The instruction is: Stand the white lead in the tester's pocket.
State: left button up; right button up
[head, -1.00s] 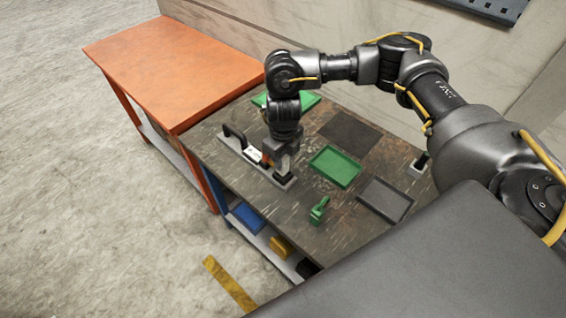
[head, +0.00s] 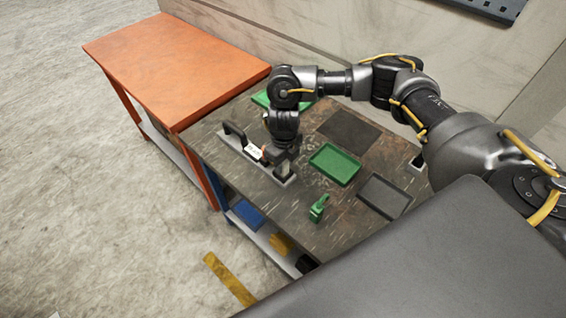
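A long grey base (head: 232,143) lies along the left side of the dark workbench, with a black handle (head: 234,131) near its far end. A small white piece (head: 253,152) with dark marks sits on it, beside an orange-red bit (head: 264,153). I cannot tell for sure whether this white piece is the lead, and no pocket can be made out. My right gripper (head: 285,167) points down over the near end of the base, close to the orange-red bit. The wrist hides its fingers' grip. My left gripper is out of view.
A green tray (head: 347,151), a grey tray (head: 407,198), a dark mat (head: 349,129) and a green clamp-like piece (head: 318,207) lie on the bench (head: 290,215). A small dark box (head: 416,164) stands at the right. An orange table (head: 165,65) adjoins at left.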

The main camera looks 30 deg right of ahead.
jog(key=o, duration=0.4)
jog(key=shift+r+p, duration=0.3)
jog(key=shift+w+r, duration=0.1)
jog(key=shift+r, duration=0.2)
notch_tip(320, 180, up, 11)
jog(key=b, duration=0.2)
